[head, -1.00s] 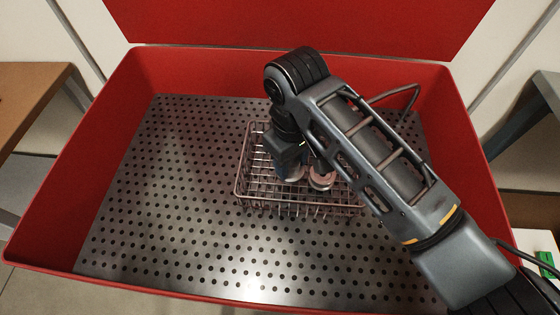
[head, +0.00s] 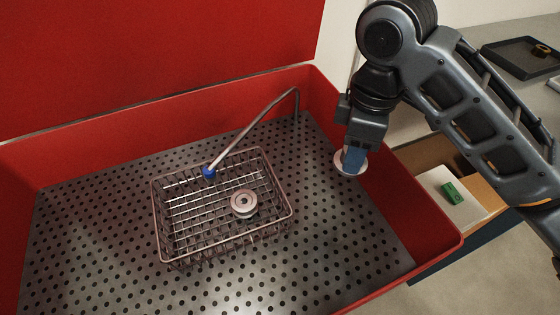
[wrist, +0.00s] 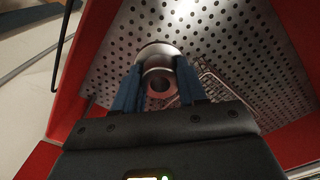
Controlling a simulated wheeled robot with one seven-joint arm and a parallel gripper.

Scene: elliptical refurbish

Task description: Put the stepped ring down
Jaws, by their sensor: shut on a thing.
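My gripper (head: 352,163) is shut on a pale metal ring with a wide flange and a narrower round part, which I take as the stepped ring (head: 341,161). It is held up by the right red wall of the washing tub, clear of the basket. In the wrist view the stepped ring (wrist: 160,52) sits between the two blue fingers (wrist: 158,85), its hole facing the camera. The fingers hide part of its sides.
A wire basket (head: 161,222) stands on the perforated tub floor (head: 95,225) with another round metal part (head: 244,203) in it. A blue-tipped pipe (head: 250,128) reaches over the basket. Right, outside the tub, are a green block (head: 452,193) on a pale surface and a dark tray (head: 520,57).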

